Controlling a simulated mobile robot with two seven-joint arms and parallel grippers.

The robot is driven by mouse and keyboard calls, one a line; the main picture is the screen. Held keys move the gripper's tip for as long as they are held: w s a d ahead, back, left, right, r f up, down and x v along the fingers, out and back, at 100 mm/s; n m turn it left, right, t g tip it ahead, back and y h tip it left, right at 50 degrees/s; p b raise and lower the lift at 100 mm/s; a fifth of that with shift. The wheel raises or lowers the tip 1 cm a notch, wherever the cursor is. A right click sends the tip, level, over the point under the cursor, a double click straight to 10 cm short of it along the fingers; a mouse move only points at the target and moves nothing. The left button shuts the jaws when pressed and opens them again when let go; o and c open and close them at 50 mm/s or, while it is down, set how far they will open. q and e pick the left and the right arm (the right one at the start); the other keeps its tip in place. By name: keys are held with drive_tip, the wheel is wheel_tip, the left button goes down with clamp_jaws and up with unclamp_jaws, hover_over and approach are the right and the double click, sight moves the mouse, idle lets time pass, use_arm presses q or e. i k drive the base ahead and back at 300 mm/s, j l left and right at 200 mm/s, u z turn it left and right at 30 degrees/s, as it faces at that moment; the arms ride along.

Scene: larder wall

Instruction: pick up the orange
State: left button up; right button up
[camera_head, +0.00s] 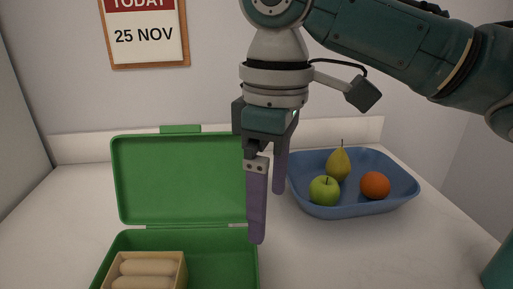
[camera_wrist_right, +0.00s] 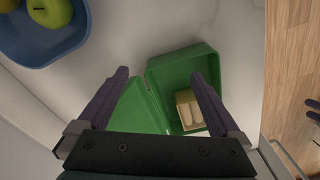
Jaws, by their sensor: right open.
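The orange (camera_head: 375,185) lies in the right part of a blue tray (camera_head: 350,211) on the counter, beside a green apple (camera_head: 324,190) and a yellow-green pear (camera_head: 339,164). My right gripper (camera_head: 267,215) is open and empty. It points down, left of the tray, and in the head view it overlaps the right edge of the green box. In the right wrist view the gripper (camera_wrist_right: 162,88) has its fingers wide apart with the green box beyond them. The orange is not seen in that view.
An open green lunch box (camera_head: 180,180) stands on the counter at left, its lid up, with a small container of pale rolls (camera_head: 148,268) inside. Bare counter (camera_head: 330,250) lies in front of the tray. A calendar (camera_head: 145,35) hangs on the back wall.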

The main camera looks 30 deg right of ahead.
sight(374, 185)
drive_tip(key=z, duration=1.75)
drive_tip(key=u, duration=1.2)
drive_tip(key=z, duration=1.2)
drive_tip(key=i+l+u, duration=0.1)
drive_tip(key=u, duration=0.35)
drive_tip(key=l+u, duration=0.2)
drive_tip(key=u, duration=0.25)
drive_tip(key=l+u, duration=0.25)
drive_tip(key=u, duration=0.2)
drive_tip(key=i, duration=0.05)
